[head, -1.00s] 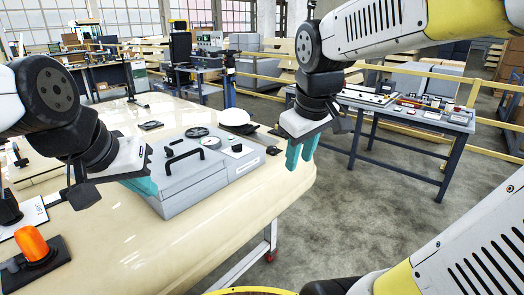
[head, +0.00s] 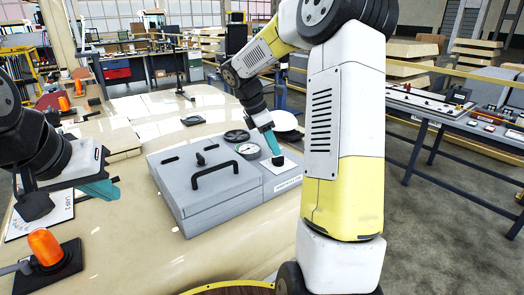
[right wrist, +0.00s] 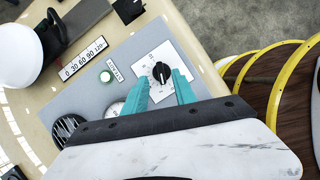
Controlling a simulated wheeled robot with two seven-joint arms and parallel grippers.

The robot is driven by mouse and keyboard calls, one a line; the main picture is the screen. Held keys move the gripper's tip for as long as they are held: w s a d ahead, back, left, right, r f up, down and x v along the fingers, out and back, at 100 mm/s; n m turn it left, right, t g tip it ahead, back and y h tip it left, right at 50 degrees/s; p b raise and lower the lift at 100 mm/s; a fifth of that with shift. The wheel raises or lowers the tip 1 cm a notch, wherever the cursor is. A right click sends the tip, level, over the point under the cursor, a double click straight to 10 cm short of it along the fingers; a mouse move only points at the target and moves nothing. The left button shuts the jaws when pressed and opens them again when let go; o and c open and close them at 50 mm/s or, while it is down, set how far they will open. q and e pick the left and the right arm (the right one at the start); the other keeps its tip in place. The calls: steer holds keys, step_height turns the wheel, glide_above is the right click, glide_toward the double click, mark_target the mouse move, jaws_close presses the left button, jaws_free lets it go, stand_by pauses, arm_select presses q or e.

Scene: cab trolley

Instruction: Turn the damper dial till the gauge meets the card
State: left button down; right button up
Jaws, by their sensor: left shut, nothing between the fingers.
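The damper dial is a black knob (right wrist: 161,73) on a white plate (right wrist: 158,58), on the grey box (head: 205,200). My right gripper (head: 277,155) reaches down over this plate. In the right wrist view, its teal fingers (right wrist: 161,84) are open, one on each side of the knob, with gaps visible. The round white gauge (head: 249,150) is beside the plate; the gripper partly hides it in the wrist view, and its reading is too small to tell. A white card (head: 50,218) with dark lettering lies at the left. My left gripper (head: 112,188) is shut and empty above the table.
The box has a black handle (head: 215,172) and a round black vent (head: 237,136). A white dome (right wrist: 17,60) stands behind it. An orange beacon (head: 44,246) stands at the front left. A second table (head: 462,125) is at the right.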

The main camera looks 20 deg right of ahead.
mark_target(278, 160)
steer(key=shift+x, duration=1.95)
jaws_close()
